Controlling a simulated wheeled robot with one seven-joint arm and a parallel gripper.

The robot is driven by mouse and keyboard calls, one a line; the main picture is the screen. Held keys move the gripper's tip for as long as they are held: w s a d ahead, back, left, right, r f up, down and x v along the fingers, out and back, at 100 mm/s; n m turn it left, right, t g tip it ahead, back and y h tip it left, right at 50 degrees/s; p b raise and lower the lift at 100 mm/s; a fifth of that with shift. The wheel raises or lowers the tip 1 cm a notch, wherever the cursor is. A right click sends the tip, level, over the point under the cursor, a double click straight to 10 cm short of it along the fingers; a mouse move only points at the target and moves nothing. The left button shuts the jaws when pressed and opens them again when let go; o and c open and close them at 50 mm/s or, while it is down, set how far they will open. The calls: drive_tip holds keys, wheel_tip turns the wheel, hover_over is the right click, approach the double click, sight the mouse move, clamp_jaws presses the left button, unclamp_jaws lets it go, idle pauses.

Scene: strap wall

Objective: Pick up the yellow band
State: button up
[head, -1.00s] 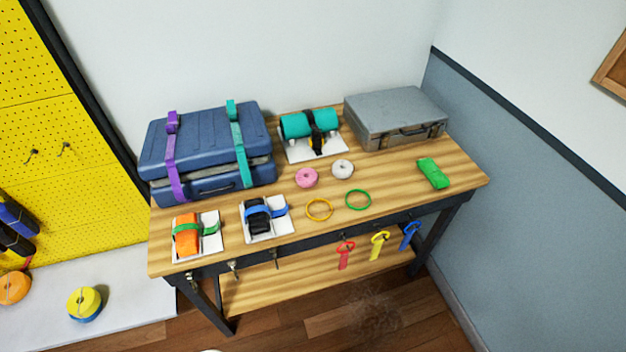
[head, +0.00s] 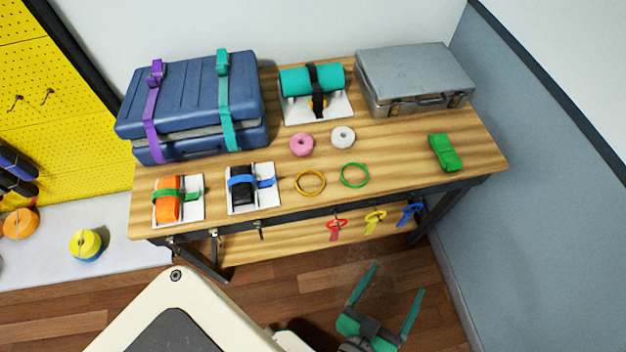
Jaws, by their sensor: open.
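The yellow band (head: 310,195) is a thin ring lying flat on the wooden table near its front edge, left of a similar green band (head: 354,187). The two bands lie close together but apart. My gripper (head: 395,281) has green fingers and is open and empty. It shows at the lower part of the head view, in front of the table, below and to the right of the yellow band, well apart from it. Nothing hides the yellow band.
Red, yellow and blue straps (head: 374,222) hang at the table's front. A pink roll (head: 302,145) and white roll (head: 343,137) lie behind the bands. A strapped blue suitcase (head: 190,95), grey case (head: 412,72) and green bundle (head: 445,152) also occupy the table (head: 395,152).

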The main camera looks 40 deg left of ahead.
drive_tip(key=w+d+r+m+g+h, duration=0.15)
drive_tip(key=w+r+m+h, duration=0.4)
drive_tip(key=w+r, duration=0.75)
drive_tip(key=w+d+r+m+t+h, duration=0.15)
drive_tip(key=w+r+m+h, duration=0.6)
drive_tip(key=w, duration=0.95)
drive_tip(key=m+g+y, duration=0.8)
drive_tip(key=g+y, duration=0.4)
drive_tip(key=g, duration=0.4)
hover_over(311, 185)
wheel_tip(311, 185, down, 7)
drive_tip(key=shift+f, duration=5.35)
